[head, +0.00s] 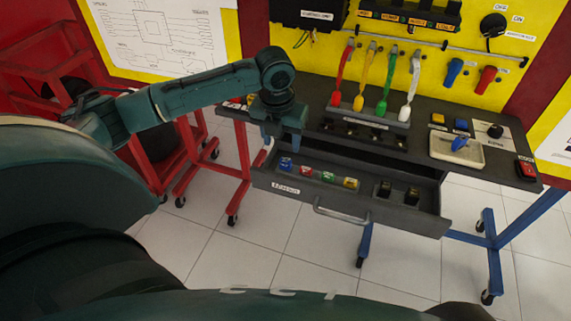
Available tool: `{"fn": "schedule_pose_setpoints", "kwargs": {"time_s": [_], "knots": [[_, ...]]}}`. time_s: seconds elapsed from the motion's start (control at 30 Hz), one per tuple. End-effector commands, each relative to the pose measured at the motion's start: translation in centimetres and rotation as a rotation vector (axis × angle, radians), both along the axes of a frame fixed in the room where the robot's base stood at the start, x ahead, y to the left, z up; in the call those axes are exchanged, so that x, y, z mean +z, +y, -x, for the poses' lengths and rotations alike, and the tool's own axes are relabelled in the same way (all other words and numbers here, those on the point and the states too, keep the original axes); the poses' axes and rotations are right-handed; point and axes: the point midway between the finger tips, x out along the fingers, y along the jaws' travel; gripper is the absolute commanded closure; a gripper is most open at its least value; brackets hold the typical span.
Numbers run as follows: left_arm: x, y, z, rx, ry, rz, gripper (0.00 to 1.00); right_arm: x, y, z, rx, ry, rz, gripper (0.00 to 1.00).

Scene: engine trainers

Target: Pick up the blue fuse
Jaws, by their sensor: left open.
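The blue fuse (286,164) is small and lies at the left end of the open drawer (345,217). My left gripper (284,146) points down just above the blue fuse, with its jaws apart and nothing seen between them. I cannot tell how large the gap between the fingertips and the fuse is. My right gripper is out of view.
Beside the blue fuse lie a red fuse (306,171), a green fuse (328,177) and a yellow fuse (350,183). Two dark blocks sit at the drawer's right. The bench top (420,118) overhangs the drawer's back, carrying coloured levers and a beige tray (440,151).

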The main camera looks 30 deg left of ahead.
Motion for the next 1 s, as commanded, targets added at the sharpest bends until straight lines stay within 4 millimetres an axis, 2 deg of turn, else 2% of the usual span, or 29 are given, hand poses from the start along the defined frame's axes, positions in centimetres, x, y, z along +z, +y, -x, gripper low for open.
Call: {"fn": "schedule_pose_setpoints", "kwargs": {"time_s": [0.1,0.37,0.6,0.9,1.0], "knots": [[-1.8,0.0,-0.3,0.001,0.002,0.002,0.47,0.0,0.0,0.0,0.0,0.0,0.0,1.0],[-3.8,0.0,-0.7,0.001,0.002,0.002,0.47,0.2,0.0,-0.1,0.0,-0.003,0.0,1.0],[-7.1,0.0,-1.5,0.001,0.001,0.0,0.47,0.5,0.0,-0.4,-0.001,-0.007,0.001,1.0],[-7.7,0.1,-1.7,0.0,-0.002,0.0,0.47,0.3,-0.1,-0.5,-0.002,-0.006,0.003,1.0],[-7.7,0.1,-1.7,0.0,-0.002,0.0,0.54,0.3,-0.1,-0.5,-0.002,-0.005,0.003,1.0]]}}
